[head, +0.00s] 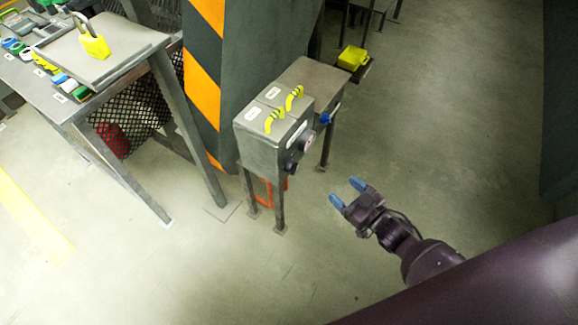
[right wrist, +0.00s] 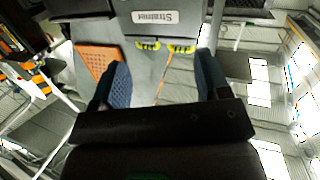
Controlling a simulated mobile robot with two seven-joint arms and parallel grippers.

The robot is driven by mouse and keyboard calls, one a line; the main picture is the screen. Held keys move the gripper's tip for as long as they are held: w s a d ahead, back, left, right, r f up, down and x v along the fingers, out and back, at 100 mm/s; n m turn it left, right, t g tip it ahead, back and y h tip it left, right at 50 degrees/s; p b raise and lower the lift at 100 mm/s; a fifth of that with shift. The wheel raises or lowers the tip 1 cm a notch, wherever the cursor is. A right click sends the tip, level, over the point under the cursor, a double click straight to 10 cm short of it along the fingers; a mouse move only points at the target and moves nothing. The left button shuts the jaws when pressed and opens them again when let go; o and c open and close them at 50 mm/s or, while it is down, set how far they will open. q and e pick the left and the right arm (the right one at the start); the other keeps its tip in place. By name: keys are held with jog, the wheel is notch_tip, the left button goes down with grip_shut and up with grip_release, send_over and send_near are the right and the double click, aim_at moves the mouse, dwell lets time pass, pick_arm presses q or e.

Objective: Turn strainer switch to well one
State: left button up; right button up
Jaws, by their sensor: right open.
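A grey metal control box (head: 262,150) stands on legs near the middle of the head view. Two yellow curved handles with dark marks, the nearer one (head: 274,121) and the farther one (head: 295,97), sit on its top beside small white labels. Its side has a round pale-faced knob (head: 308,140) and a dark knob (head: 291,168). In the right wrist view a label reading "Strainer" (right wrist: 153,17) shows near two yellow-green pieces (right wrist: 165,47). My right gripper (head: 346,192) is open and empty, to the right of the box and apart from it. My left gripper is not in view.
A table (head: 120,75) with a yellow padlock (head: 93,40) and several small items stands at the left. A striped orange-and-black pillar (head: 205,70) rises behind the box. A yellow object (head: 352,58) lies farther back. The floor right of the box is clear.

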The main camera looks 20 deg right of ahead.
aim_at(295, 168)
jog(key=w+a+f+n+g+y+b, duration=0.1)
jog(key=w+f+n+y+b, duration=0.1)
jog(key=w+f+y+b, duration=0.45)
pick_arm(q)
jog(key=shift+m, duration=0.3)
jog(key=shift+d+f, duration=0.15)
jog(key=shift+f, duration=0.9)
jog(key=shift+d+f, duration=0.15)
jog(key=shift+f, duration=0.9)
pick_arm(e)
jog(key=shift+n+g+h, duration=0.3)
jog(key=shift+n+h, duration=0.15)
jog(key=shift+n, duration=0.05)
jog(key=shift+f+x, duration=0.25)
jog(key=shift+x, duration=1.75)
jog(key=shift+f+x, duration=0.25)
jog(key=shift+x, duration=1.7)
jog(key=shift+f+x, duration=0.25)
jog(key=shift+x, duration=1.75)
jog(key=shift+w+d, duration=0.1)
jog(key=shift+d, duration=0.05)
jog(key=shift+c, duration=0.4)
jog(key=c, duration=0.8)
